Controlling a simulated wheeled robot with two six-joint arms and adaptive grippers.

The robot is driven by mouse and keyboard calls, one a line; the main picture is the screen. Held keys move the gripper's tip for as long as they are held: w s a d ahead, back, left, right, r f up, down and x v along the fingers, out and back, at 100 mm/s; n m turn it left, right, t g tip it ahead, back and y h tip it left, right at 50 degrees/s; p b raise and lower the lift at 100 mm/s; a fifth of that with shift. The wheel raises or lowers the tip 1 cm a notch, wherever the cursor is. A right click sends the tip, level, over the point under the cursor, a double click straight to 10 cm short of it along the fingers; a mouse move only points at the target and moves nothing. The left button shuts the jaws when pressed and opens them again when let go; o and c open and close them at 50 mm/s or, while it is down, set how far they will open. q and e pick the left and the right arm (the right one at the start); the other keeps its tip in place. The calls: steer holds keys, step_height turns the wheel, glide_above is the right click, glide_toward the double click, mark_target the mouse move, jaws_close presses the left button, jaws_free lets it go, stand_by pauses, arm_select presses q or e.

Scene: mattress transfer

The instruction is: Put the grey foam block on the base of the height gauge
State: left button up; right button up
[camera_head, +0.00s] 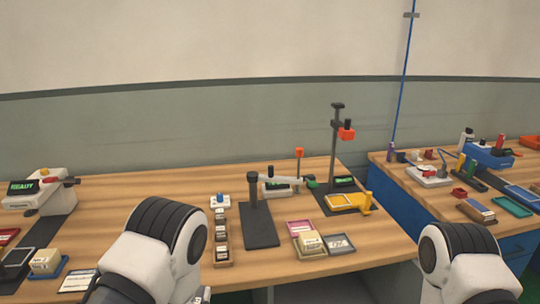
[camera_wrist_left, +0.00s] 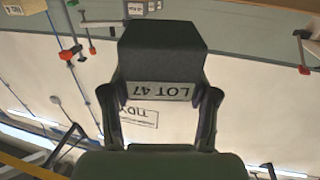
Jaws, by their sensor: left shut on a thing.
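The grey foam block (camera_wrist_left: 162,55), dark grey with a pale "LOT 47" label that reads upside down, is in the left wrist view. My left gripper (camera_wrist_left: 160,98) is shut on it, one finger at each side. In the head view the gripper and block are hidden; only my arm links show at the bottom. A tall dark stand with an orange-red slider, likely the height gauge (camera_head: 335,150), stands at the back of the table. A yellow piece (camera_head: 350,202) shows at its base, beside a small green display. My right gripper is not seen.
A dark plate with a short post and a pale arm (camera_head: 260,227) stands left of the tall stand. A blue-sided bench (camera_head: 405,211) stands at right. Bare wood shows at the table's left middle.

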arm_select(q)
steer(key=shift+w+d+r+h, duration=0.2)
steer(key=shift+w+d+h, duration=0.1)
steer(key=shift+w+d, duration=0.15)
steer(key=shift+s+a, duration=0.1)
